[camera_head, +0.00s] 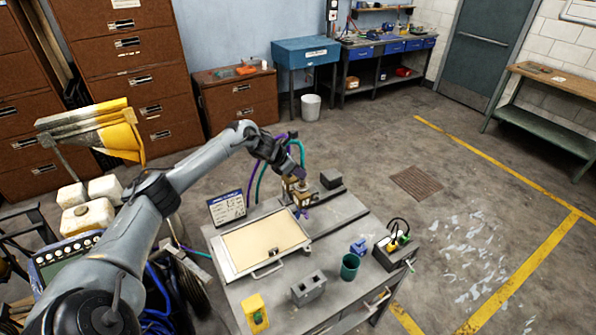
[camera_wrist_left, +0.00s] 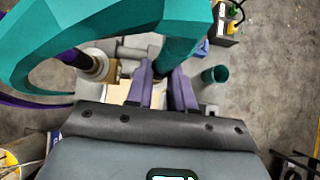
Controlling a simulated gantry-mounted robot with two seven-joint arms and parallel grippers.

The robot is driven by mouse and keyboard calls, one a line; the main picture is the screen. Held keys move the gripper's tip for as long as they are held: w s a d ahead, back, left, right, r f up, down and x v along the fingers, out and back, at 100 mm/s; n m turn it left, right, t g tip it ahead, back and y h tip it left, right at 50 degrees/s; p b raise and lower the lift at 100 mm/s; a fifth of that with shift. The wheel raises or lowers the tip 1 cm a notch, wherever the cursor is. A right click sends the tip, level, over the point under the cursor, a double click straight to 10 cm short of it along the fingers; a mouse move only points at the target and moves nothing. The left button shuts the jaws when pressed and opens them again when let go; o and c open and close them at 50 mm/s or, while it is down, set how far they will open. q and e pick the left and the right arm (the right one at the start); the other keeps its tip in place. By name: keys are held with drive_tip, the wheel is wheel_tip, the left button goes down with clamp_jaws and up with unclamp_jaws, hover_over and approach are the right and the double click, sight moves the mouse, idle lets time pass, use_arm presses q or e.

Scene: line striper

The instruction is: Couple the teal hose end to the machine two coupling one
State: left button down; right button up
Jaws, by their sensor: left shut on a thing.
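My left gripper (camera_head: 297,181) is at the back of the grey workbench, beside brass-coloured fittings (camera_head: 302,197) that it partly hides. In the left wrist view its two fingers (camera_wrist_left: 164,88) are shut on the teal hose (camera_wrist_left: 172,52). The thick teal hose loops across the top left of that view, and it rises behind my wrist in the head view (camera_head: 261,184). The hose's tip and the coupling face are hidden, so I cannot tell whether they touch. A purple hose (camera_wrist_left: 72,57) ends at a pale fitting (camera_wrist_left: 95,66) left of the fingers. My right gripper is not in view.
Open floor lies to the right.

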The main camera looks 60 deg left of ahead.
use_arm(q)
drive_tip(key=shift+f+b, duration=0.75)
drive_tip(key=shift+f, duration=0.1)
drive_tip(key=c, duration=0.6)
unclamp_jaws()
drive_tip(key=shift+s+r, duration=0.1)
drive_tip(key=shift+r, duration=0.05)
drive_tip(key=shift+p+v, duration=0.75)
drive_tip(key=shift+v, duration=2.6)
